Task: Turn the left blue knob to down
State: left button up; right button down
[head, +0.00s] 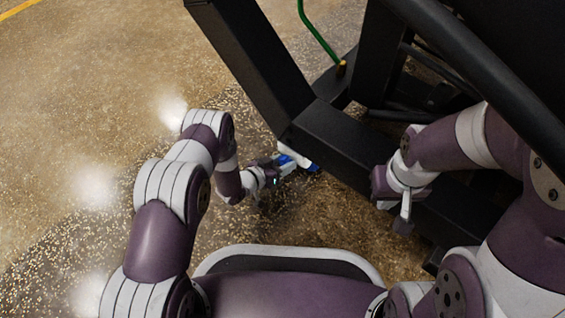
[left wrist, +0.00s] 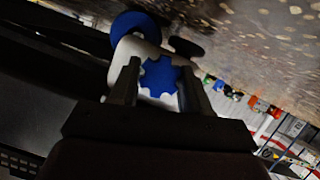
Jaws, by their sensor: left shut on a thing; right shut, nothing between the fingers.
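A scalloped blue knob (left wrist: 160,77) sits on a white body (left wrist: 135,50) between the two fingers of my left gripper (left wrist: 158,72) in the left wrist view. The fingers are shut on it from both sides. A second, rounder blue part (left wrist: 138,24) shows just beyond on the same white body. In the head view my left gripper (head: 281,163) is at the white and blue fitting beside the black frame, and it hides much of it. A blue part (head: 313,168) shows at its right. My right gripper (head: 404,214) is shut and empty, in front of the black beam.
Thick black beams (head: 340,140) of the furnace frame run close beside both grippers. A green rod (head: 318,30) stands behind them. The speckled floor (head: 90,90) at the left is clear. Several small coloured objects (left wrist: 232,93) lie far off in the left wrist view.

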pick_arm(q)
jog(key=shift+s+r+m+t+y+p, duration=0.15)
jog(key=shift+m+t+y+p, duration=0.15)
jog(key=shift+m+y+p, duration=0.75)
jog(key=shift+d+f+m+t+y+p, duration=0.1)
jog(key=shift+m+t+y+p, duration=0.1)
jog(key=shift+m+t+p, duration=0.25)
jog(key=shift+f+m+t+y+p, duration=0.15)
jog(key=shift+m+t+p, duration=0.1)
jog(key=shift+m+p, duration=0.4)
pick_arm(e)
jog(key=shift+r, duration=2.15)
pick_arm(q)
jog(key=o, duration=1.1)
jog(key=shift+c, duration=0.2)
jog(key=shift+r, duration=0.1)
